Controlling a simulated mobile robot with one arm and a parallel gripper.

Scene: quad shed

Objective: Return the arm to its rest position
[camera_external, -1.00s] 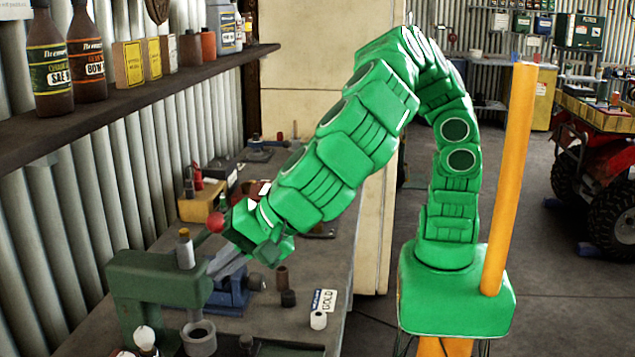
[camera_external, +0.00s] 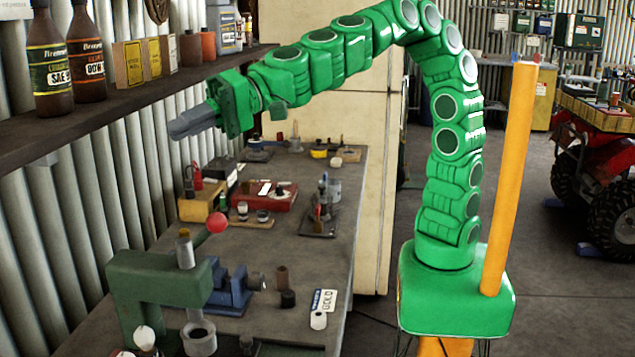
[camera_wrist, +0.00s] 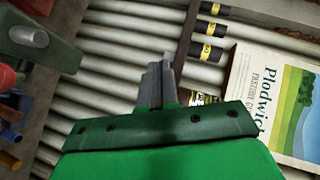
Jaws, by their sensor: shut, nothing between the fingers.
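My green arm arches over the bench in the external view. My gripper (camera_external: 188,124) is at its left end, raised well above the bench and close to the shelf edge and the corrugated wall. Its grey fingers are shut with nothing between them. In the wrist view the fingers (camera_wrist: 157,85) are together and point toward the corrugated wall. Nothing in the external view shows the gripper touching the shelf, though the gap is hard to judge.
The wall shelf (camera_external: 130,110) carries bottles (camera_external: 50,70) and boxes. The bench (camera_external: 260,285) below holds a green press (camera_external: 150,280) with a red knob, a blue vise (camera_external: 232,288) and a red tray (camera_external: 262,195). The wrist view shows a Plodwich poster (camera_wrist: 275,100). A red quad (camera_external: 600,160) stands far right.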

